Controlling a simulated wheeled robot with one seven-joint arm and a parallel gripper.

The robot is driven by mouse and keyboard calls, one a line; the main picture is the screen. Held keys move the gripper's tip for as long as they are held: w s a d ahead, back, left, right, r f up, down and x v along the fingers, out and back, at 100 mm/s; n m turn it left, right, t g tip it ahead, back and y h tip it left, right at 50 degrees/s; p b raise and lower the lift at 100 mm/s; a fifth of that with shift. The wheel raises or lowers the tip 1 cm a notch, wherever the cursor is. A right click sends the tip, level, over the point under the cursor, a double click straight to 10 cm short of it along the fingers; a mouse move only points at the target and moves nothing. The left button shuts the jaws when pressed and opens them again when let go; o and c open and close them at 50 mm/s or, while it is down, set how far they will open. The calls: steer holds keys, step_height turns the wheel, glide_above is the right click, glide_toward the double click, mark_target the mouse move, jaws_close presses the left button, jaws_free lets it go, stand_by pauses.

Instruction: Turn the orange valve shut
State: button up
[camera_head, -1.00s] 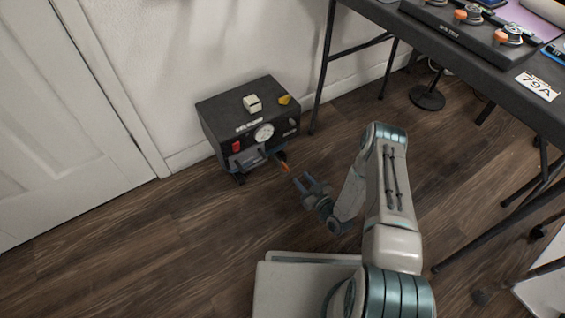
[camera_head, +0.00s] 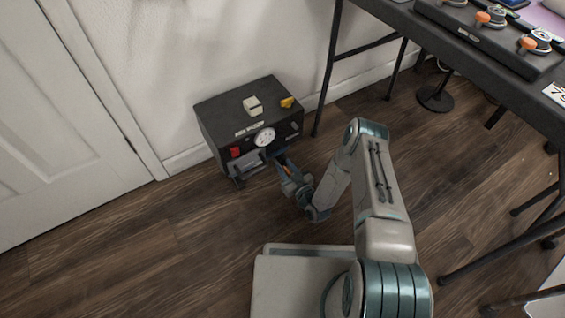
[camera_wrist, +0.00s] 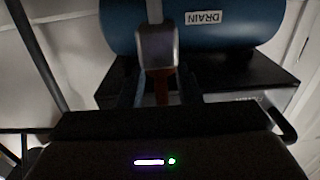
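The orange valve lever (camera_head: 288,171) is at the lower front of a black box-shaped unit (camera_head: 214,124) on the floor. In the wrist view the lever (camera_wrist: 161,86) looks dark red-orange and hangs below a grey valve body (camera_wrist: 158,45), in front of a blue tank (camera_wrist: 235,32) labelled DRAIN. My gripper (camera_head: 283,162) reaches the unit's lower right front. In the wrist view its two dark fingers stand on either side of the lever, with gaps showing, so it looks open around the lever. The fingertips are dim, and contact cannot be told.
The unit carries a round gauge (camera_head: 264,137), a red switch (camera_head: 235,152), a pale block (camera_head: 252,105) and a yellow piece (camera_head: 287,102) on top. A dark table (camera_head: 485,65) with thin legs stands to the right. A white door (camera_head: 60,120) is at left. The wooden floor in front is clear.

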steer(key=shift+w+a, duration=0.25)
steer(key=shift+w, duration=0.15)
steer(key=shift+a, duration=0.1)
jaws_close()
